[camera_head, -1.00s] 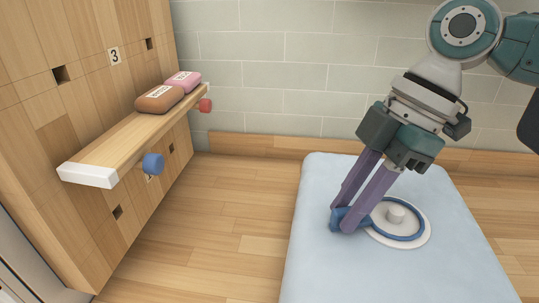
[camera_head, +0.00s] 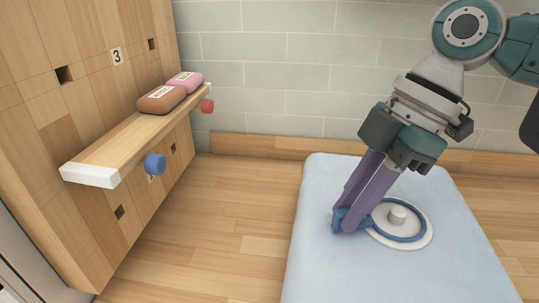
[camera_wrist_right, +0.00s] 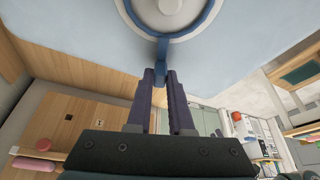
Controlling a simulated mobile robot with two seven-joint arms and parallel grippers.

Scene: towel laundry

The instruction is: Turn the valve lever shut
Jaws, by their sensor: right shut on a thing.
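The valve is a blue ring with a short blue lever (camera_head: 339,213) around a white disc (camera_head: 423,236) with a small raised knob. It is mounted on a light blue padded top. The lever sticks out toward the left in the head view. My right gripper (camera_head: 344,220) reaches down from the upper right, its purple fingers shut on the lever's outer end. In the right wrist view the lever (camera_wrist_right: 162,48) runs from the ring to between the fingertips (camera_wrist_right: 160,76). The fingers hide part of the lever's end. My left gripper is not in view.
A wooden cabinet (camera_head: 40,110) stands at the left, with a shelf (camera_head: 118,146) carrying a brown bundle (camera_head: 161,98) and a pink bundle (camera_head: 185,82). Blue (camera_head: 155,164) and red (camera_head: 207,105) knobs stick out there. Wooden floor between cabinet and light blue top (camera_head: 330,270) is clear.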

